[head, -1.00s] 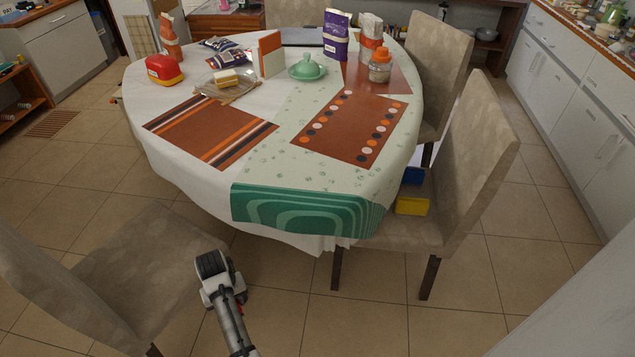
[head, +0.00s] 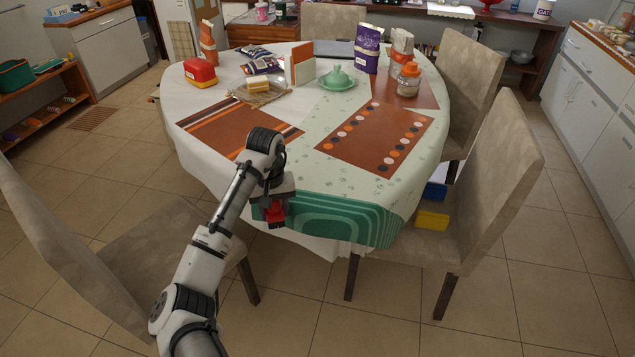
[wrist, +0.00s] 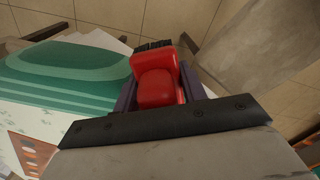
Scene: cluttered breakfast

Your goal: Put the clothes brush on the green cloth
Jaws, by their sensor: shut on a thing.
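The clothes brush (wrist: 158,82) is red with dark bristles. In the wrist view it sits between the two dark fingers of my gripper (wrist: 157,92), which is shut on it. In the head view my gripper (head: 272,208) and the red brush (head: 276,217) are at the near edge of the table, by the left end of the green cloth. The green cloth (head: 335,219) hangs partly over the near table edge. In the wrist view the green cloth (wrist: 65,68) lies to the left of the brush. I cannot tell the brush's height above it.
The table (head: 200,155) holds striped and dotted brown mats, a green lidded dish (head: 338,80), a jar (head: 408,80), a purple bag (head: 367,50) and a red-yellow container (head: 200,72) farther back. Chairs stand at the near left and at the right (head: 490,180).

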